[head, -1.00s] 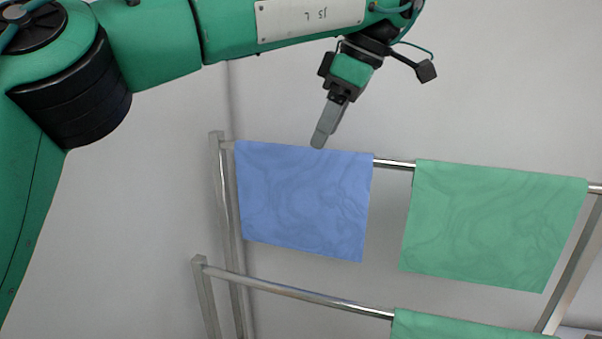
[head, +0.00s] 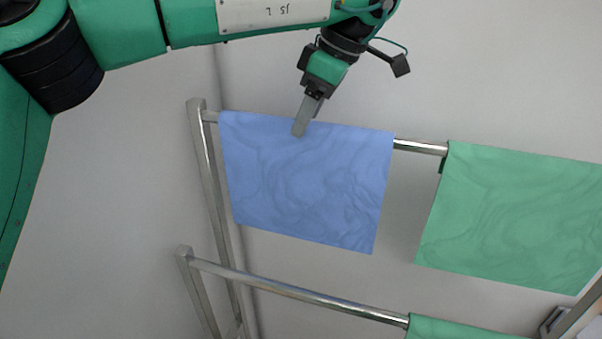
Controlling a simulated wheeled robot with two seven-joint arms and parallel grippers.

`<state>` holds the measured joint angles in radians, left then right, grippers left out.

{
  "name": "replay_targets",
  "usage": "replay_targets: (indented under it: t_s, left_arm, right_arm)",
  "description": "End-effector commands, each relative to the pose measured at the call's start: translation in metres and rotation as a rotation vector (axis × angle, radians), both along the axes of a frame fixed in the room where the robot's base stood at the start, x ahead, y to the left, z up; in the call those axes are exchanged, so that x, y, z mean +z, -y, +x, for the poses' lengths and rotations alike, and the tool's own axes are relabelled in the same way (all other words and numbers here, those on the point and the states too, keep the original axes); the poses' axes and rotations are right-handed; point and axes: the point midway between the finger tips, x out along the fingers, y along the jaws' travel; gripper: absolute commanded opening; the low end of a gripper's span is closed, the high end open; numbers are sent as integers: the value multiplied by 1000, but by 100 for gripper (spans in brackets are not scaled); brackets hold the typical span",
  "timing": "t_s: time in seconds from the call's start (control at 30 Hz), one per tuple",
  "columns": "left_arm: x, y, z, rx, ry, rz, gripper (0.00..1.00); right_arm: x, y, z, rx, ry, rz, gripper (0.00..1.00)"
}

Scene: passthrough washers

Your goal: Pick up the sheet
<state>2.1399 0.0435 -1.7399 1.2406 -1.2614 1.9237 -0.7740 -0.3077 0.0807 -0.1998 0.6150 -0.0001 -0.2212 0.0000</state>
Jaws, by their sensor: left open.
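A blue sheet (head: 305,190) hangs over the upper metal rail, near its left end. My left gripper (head: 299,130) points down at the sheet's top edge. The gripper is open, and the sheet hangs flat and undisturbed. I cannot tell whether the fingers straddle the sheet or touch it. My right gripper is not in view.
A green sheet (head: 520,215) hangs on the same rail (head: 420,147) to the right, with a bare gap between. A lower rail (head: 300,293) carries another green sheet (head: 455,329). A metal post (head: 207,165) stands at the left. A plain wall is behind.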

Motion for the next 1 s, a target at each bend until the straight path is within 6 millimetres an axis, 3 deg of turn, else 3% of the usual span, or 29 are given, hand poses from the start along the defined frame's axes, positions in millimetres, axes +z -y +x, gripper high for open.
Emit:
replay_targets:
  t_s: [0.2,0.6,0.97,1.0]
  left_arm:
    - [-9,-4,1,-2,-2,1,60]
    - [-47,-18,6,0,-2,2,60]
    - [-57,-20,6,-1,0,0,60]
    - [-57,-20,6,-1,-1,-1,52]
  right_arm:
    - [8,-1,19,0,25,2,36]
    - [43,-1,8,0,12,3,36]
    - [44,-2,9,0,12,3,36]
    - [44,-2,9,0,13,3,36]
